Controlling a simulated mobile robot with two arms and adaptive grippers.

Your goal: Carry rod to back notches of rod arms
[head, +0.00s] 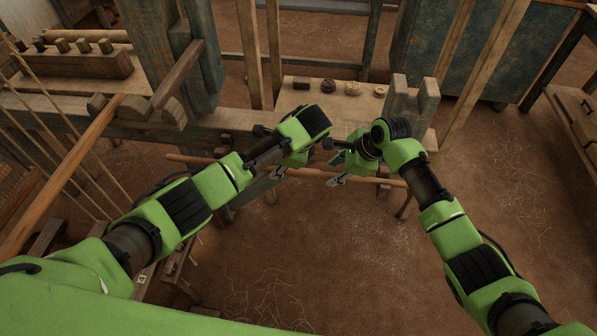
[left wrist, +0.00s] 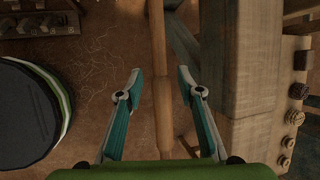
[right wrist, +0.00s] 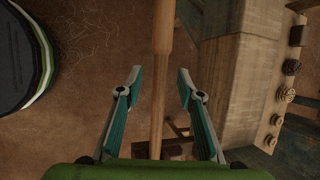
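The rod (head: 310,173), a long light-brown turned wooden bar, runs across the head view below the loom's front beam. My left gripper (head: 280,172) is open over its middle; in the left wrist view the rod (left wrist: 161,100) runs between the spread fingers, touching neither. My right gripper (head: 338,172) is open a little further right; the rod (right wrist: 160,95) also lies between its fingers there, untouched. I cannot tell how deep it sits. A notched wooden block (head: 408,98) stands on the beam at right. I cannot clearly make out the rod arms' back notches.
A row of small round pieces and a dark block lie on the loom's beam (head: 325,97). A thick round beam (head: 62,172) slants at left, beside thin cords. Upright posts (head: 272,45) stand behind. The brown floor (head: 330,255) in front is clear.

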